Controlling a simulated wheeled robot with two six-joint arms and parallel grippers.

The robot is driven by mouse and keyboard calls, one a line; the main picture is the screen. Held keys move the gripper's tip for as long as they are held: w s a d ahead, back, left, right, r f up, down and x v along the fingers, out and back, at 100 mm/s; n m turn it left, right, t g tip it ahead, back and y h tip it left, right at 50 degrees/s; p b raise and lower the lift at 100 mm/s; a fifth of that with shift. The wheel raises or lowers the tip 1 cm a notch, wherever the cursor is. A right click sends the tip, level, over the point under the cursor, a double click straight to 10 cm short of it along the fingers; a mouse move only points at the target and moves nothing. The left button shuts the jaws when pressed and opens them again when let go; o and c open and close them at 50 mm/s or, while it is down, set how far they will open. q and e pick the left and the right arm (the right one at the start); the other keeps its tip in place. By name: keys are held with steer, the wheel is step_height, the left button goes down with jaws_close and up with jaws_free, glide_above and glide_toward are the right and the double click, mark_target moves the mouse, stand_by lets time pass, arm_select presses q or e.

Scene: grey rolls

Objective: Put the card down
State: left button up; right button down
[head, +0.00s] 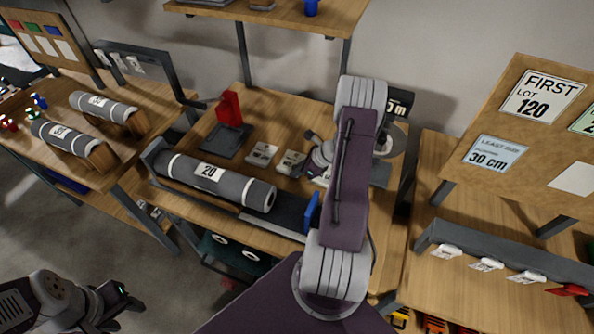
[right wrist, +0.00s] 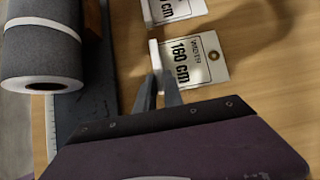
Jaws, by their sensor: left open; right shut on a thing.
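The white card marked "160 cm" (right wrist: 190,62) is in the right wrist view, face up, close over the wooden table top (right wrist: 268,105). My right gripper (right wrist: 157,78) is shut on the white raised tab along the card's left edge. I cannot tell whether the card touches the wood. My left gripper (head: 116,298) is open and empty at the lower left, away from the tables.
A grey roll marked "20" (head: 215,180) lies in a cradle along the table's front. A red block (head: 229,108) stands on a dark plate behind it. More rolls (head: 103,104) lie on the left table. The right table holds a rail with several cards (head: 487,264).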

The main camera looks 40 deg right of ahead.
steer(key=shift+f, duration=0.2)
steer(key=c, duration=1.5)
jaws_free()
steer(key=shift+o, duration=0.2)
steer(key=shift+r, duration=0.3)
steer(key=v, duration=1.2)
steer(key=s+a+r+n+g+h, duration=0.1)
steer(key=s+a+r+n+g, duration=0.1)
steer(key=a+n, duration=1.1)
steer(key=s+a+r+n+g+h, duration=0.2)
steer(key=s+a+n+g, duration=0.1)
steer(key=a+n, duration=1)
steer(key=s+n+p, duration=0.1)
steer(key=n, duration=0.3)
steer(key=shift+a, duration=0.25)
